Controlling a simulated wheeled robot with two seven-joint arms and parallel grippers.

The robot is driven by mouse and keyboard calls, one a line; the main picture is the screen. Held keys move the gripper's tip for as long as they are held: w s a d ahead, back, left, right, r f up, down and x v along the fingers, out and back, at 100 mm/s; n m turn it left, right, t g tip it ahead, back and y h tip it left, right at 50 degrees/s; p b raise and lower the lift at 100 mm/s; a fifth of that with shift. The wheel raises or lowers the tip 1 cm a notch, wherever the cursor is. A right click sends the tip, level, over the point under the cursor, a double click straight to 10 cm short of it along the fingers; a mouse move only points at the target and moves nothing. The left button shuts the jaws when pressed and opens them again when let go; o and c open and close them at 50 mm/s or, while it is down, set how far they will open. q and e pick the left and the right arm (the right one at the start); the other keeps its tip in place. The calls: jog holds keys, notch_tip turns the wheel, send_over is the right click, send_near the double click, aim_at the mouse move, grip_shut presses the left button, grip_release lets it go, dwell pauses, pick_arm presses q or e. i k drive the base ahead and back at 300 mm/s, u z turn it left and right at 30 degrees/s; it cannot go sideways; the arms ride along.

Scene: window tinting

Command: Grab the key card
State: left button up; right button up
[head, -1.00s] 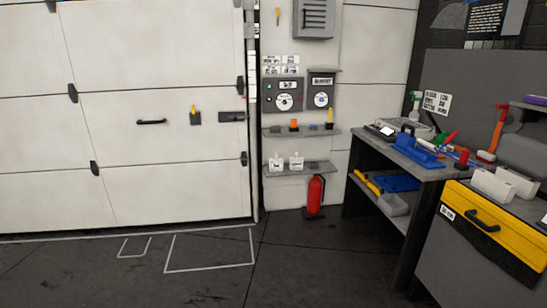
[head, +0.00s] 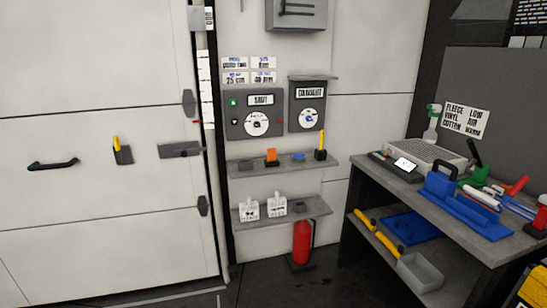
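I cannot tell for certain which thing is the key card. An orange flat piece (head: 271,155) stands in a dark holder on the upper wall shelf (head: 245,171). A yellow upright piece (head: 322,141) stands in a black block at the right end of that shelf. A small blue piece (head: 299,156) lies between them. Another yellow piece (head: 116,143) sticks out of a dark pocket on the white door. Neither of my grippers is in view.
Two control boxes with dials, the left one (head: 243,116) larger, hang above the shelf. A lower shelf (head: 318,206) holds white tags. A red fire extinguisher (head: 302,243) stands below. A workbench (head: 366,173) with tools is at right. Some dark floor shows in front.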

aim_at(271, 153)
jog(key=z, duration=0.3)
jog(key=i, duration=1.05)
jog(key=z, duration=0.55)
jog(key=i, duration=1.15)
jog(key=u, duration=0.1)
